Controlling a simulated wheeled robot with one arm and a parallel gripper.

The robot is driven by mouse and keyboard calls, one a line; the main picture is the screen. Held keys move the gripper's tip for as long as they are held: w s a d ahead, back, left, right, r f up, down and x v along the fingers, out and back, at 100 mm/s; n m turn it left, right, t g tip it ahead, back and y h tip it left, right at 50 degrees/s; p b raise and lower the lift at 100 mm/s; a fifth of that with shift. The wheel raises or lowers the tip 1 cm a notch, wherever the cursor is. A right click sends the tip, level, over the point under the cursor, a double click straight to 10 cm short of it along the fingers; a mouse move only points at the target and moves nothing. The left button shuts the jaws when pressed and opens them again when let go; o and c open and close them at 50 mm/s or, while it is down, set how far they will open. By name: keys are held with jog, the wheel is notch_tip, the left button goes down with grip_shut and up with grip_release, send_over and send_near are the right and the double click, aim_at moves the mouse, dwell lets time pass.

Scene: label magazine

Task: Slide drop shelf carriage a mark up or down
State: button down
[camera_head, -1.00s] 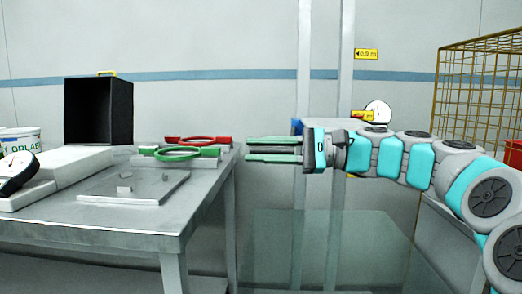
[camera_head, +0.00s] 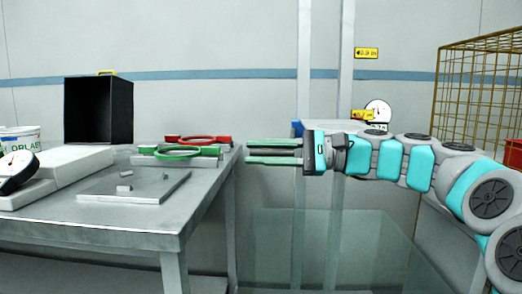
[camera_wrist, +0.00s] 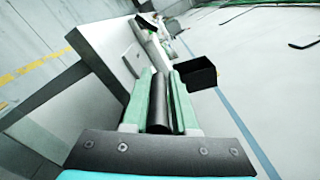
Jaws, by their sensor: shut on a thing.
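The drop shelf carriage seems to be the pale plate (camera_head: 335,125) with a blue piece (camera_head: 297,127) at the two upright posts (camera_head: 304,75); my arm partly hides it. My gripper (camera_head: 248,152) is level in front of the posts, its green fingers pointing left towards the table. In the wrist view my gripper (camera_wrist: 163,78) has a dark round bar (camera_wrist: 158,105) between its two fingers and is shut on it. I cannot tell in the head view what the bar joins. Yellow mark labels (camera_head: 366,53) sit by the right post; a lower one (camera_head: 360,115) is beside a dial.
A metal table (camera_head: 150,222) at left bears a black open box (camera_head: 98,110), red and green ring-handled pieces (camera_head: 180,153) and a flat plate (camera_head: 135,188). A wire cage (camera_head: 480,90) stands at right. A see-through panel (camera_head: 320,240) lies below my arm.

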notch_tip(320, 180, down, 19)
jog(key=b, duration=0.6)
jog(key=c, duration=0.8)
grip_release()
jog(key=shift+o, duration=0.2)
jog(key=d, duration=0.7)
jog(key=shift+d, duration=0.4)
jog(key=shift+s, duration=0.2)
